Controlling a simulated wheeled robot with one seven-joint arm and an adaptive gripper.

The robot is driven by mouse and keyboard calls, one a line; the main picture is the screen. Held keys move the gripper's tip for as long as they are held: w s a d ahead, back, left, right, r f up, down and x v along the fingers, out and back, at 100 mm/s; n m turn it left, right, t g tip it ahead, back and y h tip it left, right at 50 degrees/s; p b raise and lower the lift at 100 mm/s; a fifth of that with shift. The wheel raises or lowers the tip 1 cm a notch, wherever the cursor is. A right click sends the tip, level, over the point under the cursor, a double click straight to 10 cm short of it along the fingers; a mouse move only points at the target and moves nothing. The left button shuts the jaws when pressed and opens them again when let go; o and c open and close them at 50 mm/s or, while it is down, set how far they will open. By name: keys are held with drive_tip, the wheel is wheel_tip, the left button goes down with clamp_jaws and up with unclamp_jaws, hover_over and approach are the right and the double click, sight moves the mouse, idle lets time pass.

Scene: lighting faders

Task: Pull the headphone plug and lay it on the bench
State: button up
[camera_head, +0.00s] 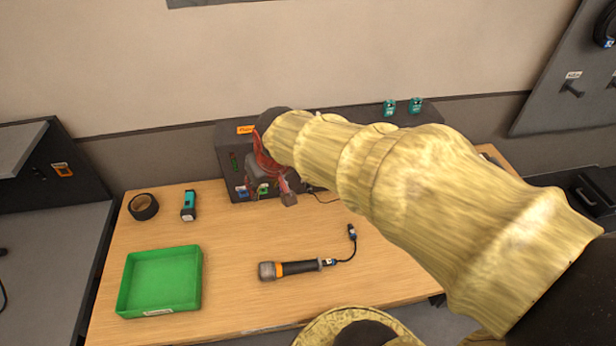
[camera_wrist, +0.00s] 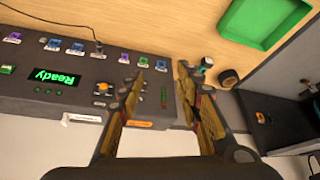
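A black cable plug (camera_wrist: 99,48) sits upright in a socket on the dark console's front row in the wrist view. Its thin cable runs off onto the bench; I cannot read whether this is the headphone plug. In the head view its cable (camera_head: 323,199) shows beside my arm, and the plug is hidden. My gripper (camera_wrist: 170,75) is open, with nothing visible between its fingers. It is over the console's end, to the right of the plug in the wrist view. In the head view my gripper (camera_head: 288,192) is in front of the console. The wooden bench (camera_head: 225,290) lies below.
The console (camera_head: 230,160) stands at the bench's back, with a lit "Ready" display (camera_wrist: 57,79). A microphone (camera_head: 292,269) with a short cable, a green tray (camera_head: 160,250), black tape (camera_head: 144,207) and a teal-black device (camera_head: 189,205) lie on the bench. Bare wood is between them.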

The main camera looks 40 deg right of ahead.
drive_tip(key=w+d+f+m+p, duration=0.1)
drive_tip(key=w+d+f+m, duration=0.1)
drive_tip(key=w+d+f, duration=0.6)
drive_tip(key=m+g+h+p, duration=0.1)
drive_tip(key=m, duration=0.1)
approach(310, 190)
drive_tip(key=shift+b+x, duration=2.55)
drive_tip(key=shift+x, duration=1.85)
drive_tip(key=shift+w+r, duration=0.1)
drive_tip(key=shift+w, duration=0.05)
drive_tip(key=shift+c, duration=0.2)
drive_tip(key=c, duration=0.7)
clamp_jaws()
drive_tip(key=shift+s+a, duration=0.4)
drive_tip(key=shift+s, duration=0.25)
drive_tip(key=shift+s+a, duration=0.35)
drive_tip(key=shift+s, duration=0.3)
drive_tip(key=shift+s+a, duration=0.4)
drive_tip(key=shift+s, duration=0.25)
